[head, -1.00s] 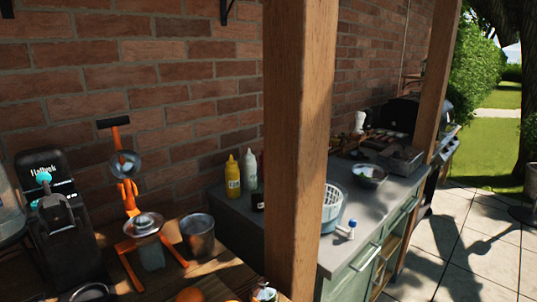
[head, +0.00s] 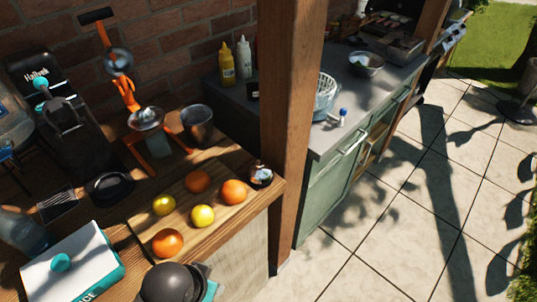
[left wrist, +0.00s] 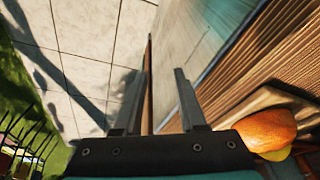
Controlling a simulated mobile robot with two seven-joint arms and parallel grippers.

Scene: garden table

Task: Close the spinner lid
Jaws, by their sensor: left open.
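The likely spinner is a pale blue basket-like bowl (head: 325,96) on the grey counter, partly hidden behind the wooden post in the head view. I cannot make out its lid or whether it is closed. My left gripper (left wrist: 160,100) is open and empty in the left wrist view, with paving and a wooden table edge beyond its fingers. It is well apart from the spinner. In the head view a dark rounded part with teal at the bottom looks like my left arm; its fingertips do not show. My right gripper is not in view.
The wooden post (head: 289,130) stands between the wooden table and the counter. Oranges (head: 168,242) and lemons (head: 202,215) lie on a board near the table edge. A metal cup (head: 197,125) and orange juicer (head: 146,118) stand behind. The paved floor (head: 420,220) at right is clear.

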